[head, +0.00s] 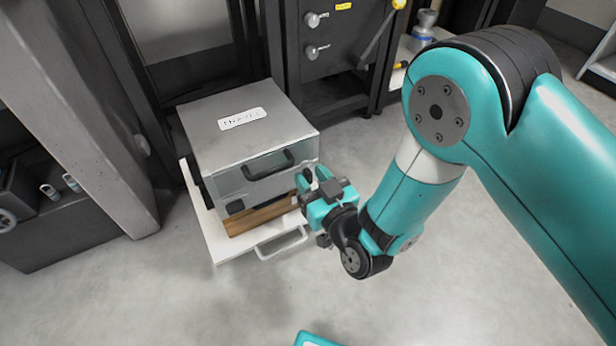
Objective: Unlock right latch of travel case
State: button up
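The travel case (200,120) is a grey metal box with a white label on its lid and a dark handle (270,165) on its front face. The lid looks closed. A small dark latch (235,207) shows at the lower left of the front face. My gripper (308,182) is at the lower right corner of the front face, close to where a right latch would sit. The right latch is hidden behind the gripper. I cannot tell whether the fingers touch the case or are open or shut.
The case stands on a white pull-out shelf (224,247) with a grey handle (281,243); a brown wooden piece (262,217) lies at the case's front. A dark cabinet (335,45) with knobs stands behind. A grey post (85,110) rises at left.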

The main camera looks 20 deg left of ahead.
grip_shut()
jog(key=shift+m, duration=0.3)
jog(key=shift+w+d+f+m+b, duration=0.15)
jog(key=shift+m+b, duration=0.95)
jog(key=shift+m, duration=1.75)
jog(key=shift+w+d+f+m+b, duration=0.15)
jog(key=shift+m+b, duration=0.9)
jog(key=shift+m, duration=1.85)
jog(key=shift+w+f+m+b, duration=0.15)
jog(key=shift+m+b, duration=0.95)
jog(key=shift+m, duration=1.75)
jog(key=shift+s, duration=0.1)
jog(key=shift+o, duration=0.9)
grip_release()
